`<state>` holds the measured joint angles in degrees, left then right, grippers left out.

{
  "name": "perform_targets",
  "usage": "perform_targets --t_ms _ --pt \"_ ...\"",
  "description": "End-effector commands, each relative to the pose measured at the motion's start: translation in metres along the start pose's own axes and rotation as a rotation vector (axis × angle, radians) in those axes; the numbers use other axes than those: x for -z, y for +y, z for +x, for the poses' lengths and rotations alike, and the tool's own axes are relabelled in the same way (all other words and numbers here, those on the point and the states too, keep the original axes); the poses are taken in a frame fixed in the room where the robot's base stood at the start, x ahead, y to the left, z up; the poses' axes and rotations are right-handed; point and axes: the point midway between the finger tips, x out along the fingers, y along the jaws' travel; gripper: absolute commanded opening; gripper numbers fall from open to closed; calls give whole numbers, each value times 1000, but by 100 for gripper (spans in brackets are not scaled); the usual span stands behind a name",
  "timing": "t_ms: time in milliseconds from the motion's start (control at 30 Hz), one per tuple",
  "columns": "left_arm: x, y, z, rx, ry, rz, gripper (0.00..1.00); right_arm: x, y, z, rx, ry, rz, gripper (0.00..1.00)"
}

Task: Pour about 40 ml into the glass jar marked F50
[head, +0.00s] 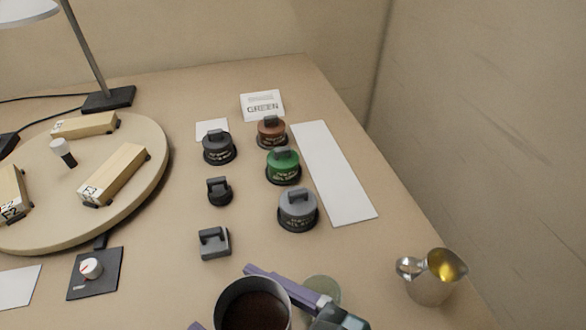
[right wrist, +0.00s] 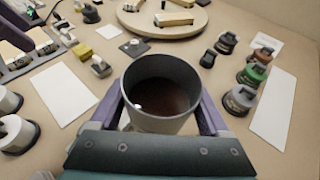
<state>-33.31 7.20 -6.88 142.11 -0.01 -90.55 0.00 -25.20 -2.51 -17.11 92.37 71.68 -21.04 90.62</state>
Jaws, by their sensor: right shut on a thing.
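My right gripper (right wrist: 160,101) is shut on a grey round cup (right wrist: 161,84) with dark brown contents, its purple fingers on either side of the wall. In the head view the cup (head: 252,308) is at the bottom edge, open side up, with one purple finger along its far right side. I cannot tell whether it touches the bench. A metal pitcher (head: 430,278) with a golden inside stands upright at the lower right, apart from the gripper. I can make out no glass jar and no F50 mark.
Several knobbed weights, including a green one (head: 283,166) and a brown one (head: 271,132), stand beyond the cup. A white strip (head: 333,172) lies to their right. A round wooden board (head: 130,200) with labelled blocks is at left.

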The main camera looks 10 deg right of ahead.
Motion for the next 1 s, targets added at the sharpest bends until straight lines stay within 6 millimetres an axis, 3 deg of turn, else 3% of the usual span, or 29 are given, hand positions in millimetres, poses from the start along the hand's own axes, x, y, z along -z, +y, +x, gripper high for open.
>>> perform_targets --t_ms 367,633,900,1000 --pt "-5 1 16 -1 0 -1 49 10 -12 2 -57 -25 139 9" --pt "-22 5 70 -6 1 -7 49 52 -25 18 -126 -51 300 9" --pt "-27 6 86 -8 1 -10 49 54 -38 16 -188 -76 448 9" --pt "-31 7 101 -7 2 -9 49 64 -43 20 -204 -82 491 9"
